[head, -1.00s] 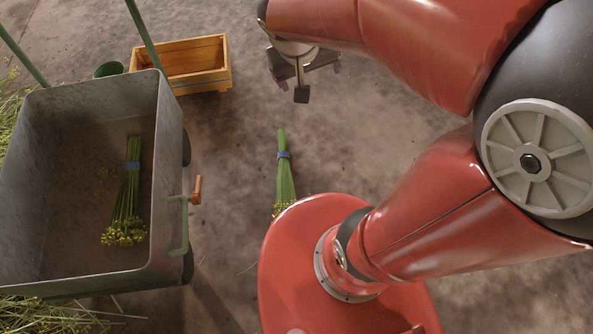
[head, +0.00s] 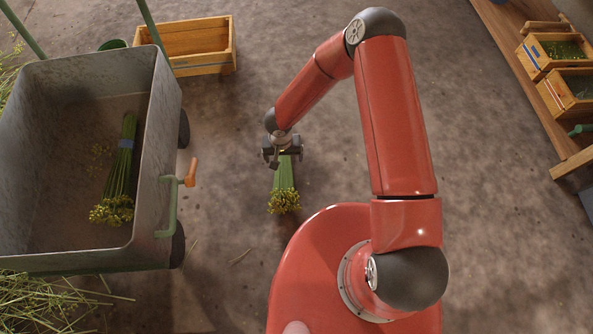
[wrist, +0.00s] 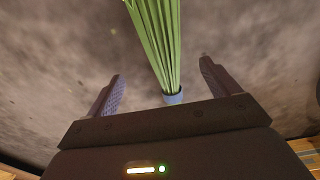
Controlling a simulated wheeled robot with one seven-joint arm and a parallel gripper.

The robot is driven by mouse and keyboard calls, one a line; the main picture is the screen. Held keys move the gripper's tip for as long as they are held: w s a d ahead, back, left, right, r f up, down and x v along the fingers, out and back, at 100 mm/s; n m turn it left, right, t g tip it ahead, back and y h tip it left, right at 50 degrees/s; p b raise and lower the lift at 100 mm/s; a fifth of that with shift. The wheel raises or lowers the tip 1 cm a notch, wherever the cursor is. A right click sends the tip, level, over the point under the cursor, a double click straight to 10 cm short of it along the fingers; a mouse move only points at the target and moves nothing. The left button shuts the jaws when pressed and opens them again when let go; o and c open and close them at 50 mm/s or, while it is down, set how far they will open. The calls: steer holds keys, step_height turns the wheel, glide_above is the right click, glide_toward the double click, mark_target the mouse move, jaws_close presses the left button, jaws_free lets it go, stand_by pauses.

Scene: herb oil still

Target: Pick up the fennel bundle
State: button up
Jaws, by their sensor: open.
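A fennel bundle (head: 284,184) lies on the floor between the cart and my base, its yellow flower heads toward the bottom of the head view. My gripper (head: 281,158) is over its upper end and hides the top of the stems. In the wrist view the green stems (wrist: 158,40) run down to a blue band (wrist: 173,98) between the two open fingers of my gripper (wrist: 160,90). The fingers stand apart from the stems on both sides. A second fennel bundle (head: 120,175) with a blue band lies inside the metal cart (head: 160,125).
A wooden crate (head: 205,70) stands at the back left, with a green pot (head: 112,44) beside it. The cart's crank handle (head: 190,172) juts toward the bundle. A wooden bench (head: 520,75) with herb boxes (head: 570,92) is at right. Loose stalks (head: 45,300) lie at lower left.

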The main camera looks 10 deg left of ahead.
mark_target(283, 167)
steer(key=shift+s+a+f, duration=0.15)
steer(key=shift+s+f, duration=0.15)
steer(key=shift+f, duration=0.3)
steer(key=shift+s+a+f, duration=0.1)
steer(key=shift+s+f, duration=0.15)
steer(key=shift+f, duration=0.3)
steer(key=f, duration=0.7)
steer(key=shift+w+d+f+b, duration=0.15)
steer(key=shift+w+b, duration=0.1)
steer(key=shift+b, duration=0.15)
steer(key=c, duration=1.2)
